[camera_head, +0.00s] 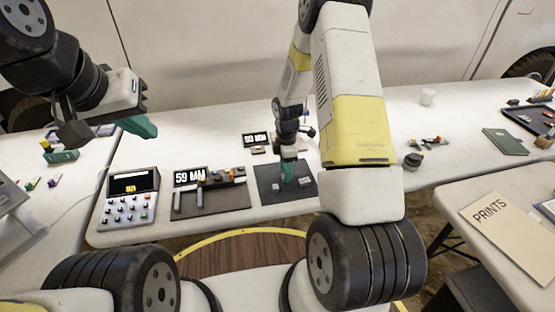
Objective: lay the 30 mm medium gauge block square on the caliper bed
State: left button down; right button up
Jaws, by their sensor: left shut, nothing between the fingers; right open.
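I cannot tell which is the 30 mm one. My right gripper is open, pointing down low over the mat; its fingers partly hide what is under them. My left gripper (143,127) is shut and empty, raised above the table at the left, away from the caliper.
A keypad box (128,203) stands left of the caliper. A small display (255,139) stands behind the mat. A "PRINTS" folder (505,240) lies on the right table. My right arm hides part of the table.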

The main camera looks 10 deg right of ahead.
notch_tip(320, 180, down, 2)
grip_shut()
dwell(0.3)
